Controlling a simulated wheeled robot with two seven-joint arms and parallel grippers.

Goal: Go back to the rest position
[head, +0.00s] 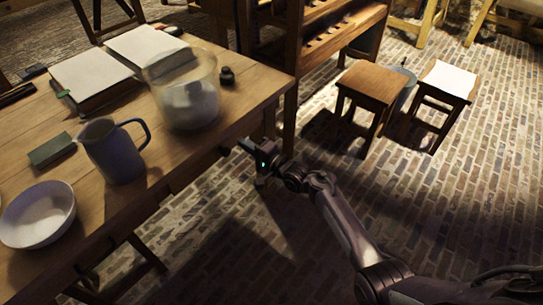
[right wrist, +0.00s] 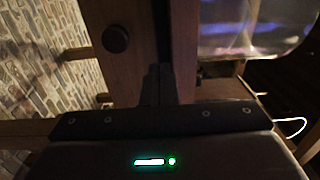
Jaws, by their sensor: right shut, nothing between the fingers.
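My right gripper (head: 240,147) is shut and empty beside the right edge of the wooden table (head: 228,118), near the glass jar. In the right wrist view its dark fingers (right wrist: 159,84) are together in front of a wooden part with a round dark knob (right wrist: 115,38). I cannot tell whether they touch the wood. The large glass jar (head: 183,65) stands on the table with something pale in its lower part. The glass (right wrist: 250,25) also shows at the top right of the right wrist view. My left gripper is in neither view.
A blue-grey jug (head: 112,155), a white bowl (head: 38,215), a small green box (head: 51,149) and open books (head: 90,75) are on the table. Two stools (head: 374,82) (head: 448,78) stand at the back right. The brick floor (head: 480,190) at right is clear.

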